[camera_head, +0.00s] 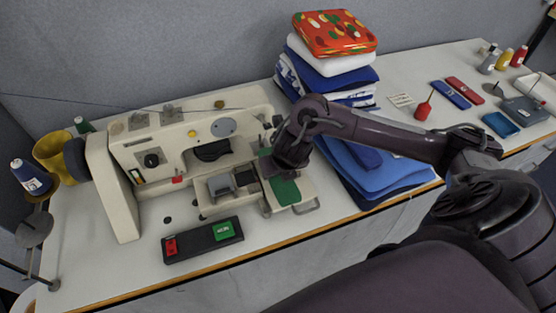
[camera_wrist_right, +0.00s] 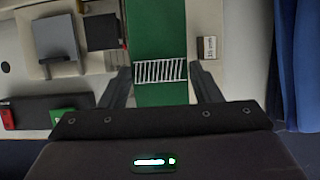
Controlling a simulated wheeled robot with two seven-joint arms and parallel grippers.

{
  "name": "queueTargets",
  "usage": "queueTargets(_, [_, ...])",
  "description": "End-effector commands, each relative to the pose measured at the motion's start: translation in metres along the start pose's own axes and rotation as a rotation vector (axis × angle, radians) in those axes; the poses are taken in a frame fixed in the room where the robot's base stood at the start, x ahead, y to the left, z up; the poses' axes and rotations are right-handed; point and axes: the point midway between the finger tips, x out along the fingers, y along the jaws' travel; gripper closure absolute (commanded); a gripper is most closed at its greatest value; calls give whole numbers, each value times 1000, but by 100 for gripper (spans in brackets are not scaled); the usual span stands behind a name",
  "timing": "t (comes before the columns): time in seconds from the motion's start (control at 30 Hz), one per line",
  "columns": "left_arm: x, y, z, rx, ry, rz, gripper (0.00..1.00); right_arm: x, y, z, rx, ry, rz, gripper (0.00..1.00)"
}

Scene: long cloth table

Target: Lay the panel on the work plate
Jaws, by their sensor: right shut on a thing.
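The green panel (camera_head: 286,191) is under my right gripper (camera_head: 279,174), at the right end of the cream sewing machine (camera_head: 120,185). In the right wrist view it is a green strip (camera_wrist_right: 157,30) with a white hatched patch, running between the fingers of my right gripper (camera_wrist_right: 163,85). The gripper is shut on it. A pale plate (camera_head: 305,187), seemingly the work plate, lies around and below the panel, with a metal loop at its front edge. Whether the panel touches it I cannot tell. My left gripper is not in view.
A black control box (camera_head: 202,240) with red and green buttons lies in front of the machine. Folded blue cloths (camera_head: 375,172) lie close right of the plate. A tall cloth stack (camera_head: 330,75) stands behind. Yellow cup (camera_head: 55,155) and thread spool (camera_head: 32,178) are at left.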

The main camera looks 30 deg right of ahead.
Motion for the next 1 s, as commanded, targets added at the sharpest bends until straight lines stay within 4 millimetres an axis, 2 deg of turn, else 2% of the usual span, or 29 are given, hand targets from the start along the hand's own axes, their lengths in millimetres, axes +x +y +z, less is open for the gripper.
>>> queueTargets(0.1, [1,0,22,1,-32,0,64,10,0,-4,1,1,1,66])
queueTargets(0.2, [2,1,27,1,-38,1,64,24,0,-11,2,3,-1,66])
queueTargets(0.37, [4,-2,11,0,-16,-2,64,40,0,-16,2,0,0,66])
queueTargets(0.5, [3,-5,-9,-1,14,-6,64,40,0,-16,1,-1,1,66])
queueTargets(0.57, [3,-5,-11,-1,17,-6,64,40,1,-16,1,-1,1,66])
queueTargets(0.6, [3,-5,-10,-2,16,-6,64,40,1,-17,1,-1,1,41])
queueTargets(0.77, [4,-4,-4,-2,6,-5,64,40,1,-16,1,-1,1,21])
queueTargets(1.0, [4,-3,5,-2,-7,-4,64,40,1,-16,1,-1,1,21])
